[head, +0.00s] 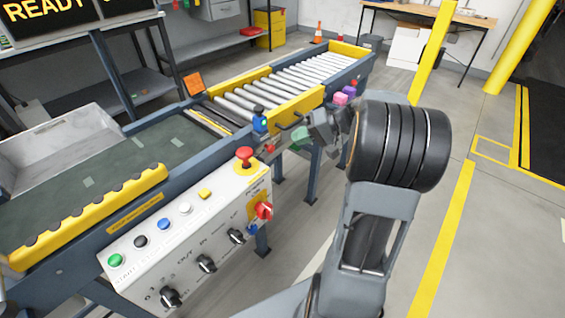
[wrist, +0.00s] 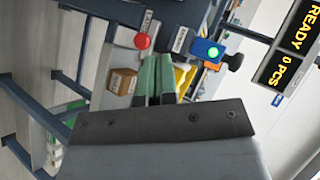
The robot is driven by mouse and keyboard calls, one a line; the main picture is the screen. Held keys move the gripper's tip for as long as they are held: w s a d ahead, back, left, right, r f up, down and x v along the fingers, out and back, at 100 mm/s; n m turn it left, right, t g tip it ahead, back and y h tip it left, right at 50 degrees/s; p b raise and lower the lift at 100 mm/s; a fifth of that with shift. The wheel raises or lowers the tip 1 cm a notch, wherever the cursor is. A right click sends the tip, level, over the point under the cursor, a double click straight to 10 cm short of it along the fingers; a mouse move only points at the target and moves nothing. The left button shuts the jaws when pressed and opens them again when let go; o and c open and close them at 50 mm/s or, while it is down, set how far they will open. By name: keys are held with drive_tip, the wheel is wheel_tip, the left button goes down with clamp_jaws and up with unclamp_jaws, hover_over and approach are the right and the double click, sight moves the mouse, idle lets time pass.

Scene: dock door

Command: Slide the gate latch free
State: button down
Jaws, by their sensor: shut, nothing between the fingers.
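The gate latch shows as a small red round knob (wrist: 143,41) in the wrist view, on the dark blue conveyor frame beside a small white label. In the head view the red knob (head: 270,148) is small, just below the blue sensor box. My gripper (wrist: 154,58) is shut and empty, its two green fingers side by side, with the tips close to the knob in the wrist view. I cannot tell whether they touch it. In the head view my gripper (head: 294,141) is to the right of the knob, at the conveyor's near side. The latch's bar or slot cannot be made out.
A blue box (wrist: 207,52) with a green light and a black knob stands close by. The control panel (head: 190,232) with a red emergency button (head: 244,155) is at the near left. The roller conveyor (head: 275,88) runs behind. Open floor lies to the right.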

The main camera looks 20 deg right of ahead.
drive_tip(key=w+d+f+t+y+b, duration=0.1)
drive_tip(key=d+f+t+b, duration=0.1)
drive_tip(key=d, duration=0.3)
drive_tip(key=shift+w+d+f, duration=0.2)
drive_tip(key=shift+d+f, duration=0.05)
drive_tip(key=shift+f, duration=0.25)
drive_tip(key=b, duration=0.3)
approach(267, 144)
drive_tip(key=shift+x, duration=2.55)
drive_tip(key=shift+s+f, duration=0.1)
